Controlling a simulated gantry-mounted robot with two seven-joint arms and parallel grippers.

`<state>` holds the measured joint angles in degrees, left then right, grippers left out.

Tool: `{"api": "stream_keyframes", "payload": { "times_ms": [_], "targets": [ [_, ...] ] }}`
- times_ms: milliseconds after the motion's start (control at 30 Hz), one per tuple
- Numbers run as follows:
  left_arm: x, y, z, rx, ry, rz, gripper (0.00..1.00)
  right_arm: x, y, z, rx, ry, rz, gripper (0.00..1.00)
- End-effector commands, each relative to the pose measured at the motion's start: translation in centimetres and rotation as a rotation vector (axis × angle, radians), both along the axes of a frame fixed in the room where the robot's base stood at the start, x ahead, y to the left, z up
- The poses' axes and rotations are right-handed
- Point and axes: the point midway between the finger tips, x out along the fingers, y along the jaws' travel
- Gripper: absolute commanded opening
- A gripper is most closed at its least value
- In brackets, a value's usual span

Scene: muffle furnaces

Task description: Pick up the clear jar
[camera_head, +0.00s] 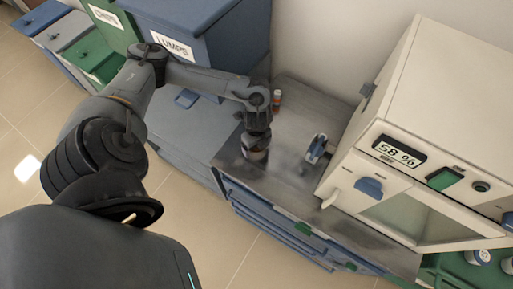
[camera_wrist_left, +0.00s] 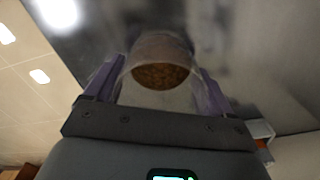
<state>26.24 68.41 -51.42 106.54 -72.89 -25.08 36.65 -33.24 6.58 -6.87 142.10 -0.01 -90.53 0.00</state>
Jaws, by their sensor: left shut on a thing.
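The clear jar (camera_wrist_left: 160,65) shows in the wrist view as a see-through vessel with brown, grainy contents. My left gripper (camera_wrist_left: 156,86) has a purple finger on each side of it and is shut on it. In the head view my left gripper (camera_head: 256,152) points down over the grey metal bench top, near its left front corner. The jar is largely hidden under the wrist there, and I cannot tell whether it touches the bench. My right gripper is not in view.
A white furnace (camera_head: 430,130) reading 58 % stands at the right of the metal bench top (camera_head: 296,120). A blue-and-grey item (camera_head: 318,148) and a small red-and-white bottle (camera_head: 277,98) are on the bench. A blue LUMPS bin (camera_head: 215,45) stands behind left.

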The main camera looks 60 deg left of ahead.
Motion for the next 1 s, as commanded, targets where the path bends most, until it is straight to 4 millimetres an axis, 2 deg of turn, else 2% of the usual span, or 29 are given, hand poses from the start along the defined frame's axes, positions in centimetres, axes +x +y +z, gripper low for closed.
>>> {"api": "stream_keyframes", "payload": {
  "times_ms": [367,533,667,800,900,1000],
  "targets": [
    [0.0,0.0,0.8,-0.001,-0.001,-0.001,0.54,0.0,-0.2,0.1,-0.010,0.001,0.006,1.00],
    [0.1,0.0,2.4,-0.001,-0.002,-0.001,0.54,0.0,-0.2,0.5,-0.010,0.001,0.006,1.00],
    [0.2,0.0,4.5,0.001,-0.004,-0.001,0.54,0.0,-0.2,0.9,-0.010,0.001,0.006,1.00],
    [0.9,-2.9,5.9,-0.006,-0.005,-0.006,0.54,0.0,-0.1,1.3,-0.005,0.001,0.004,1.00],
    [1.5,-4.8,7.8,-0.004,-0.007,-0.006,0.54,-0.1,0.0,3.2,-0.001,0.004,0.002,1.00],
    [1.9,-6.4,8.8,-0.002,-0.005,-0.004,0.54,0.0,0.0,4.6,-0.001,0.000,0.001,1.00]
  ]
}}
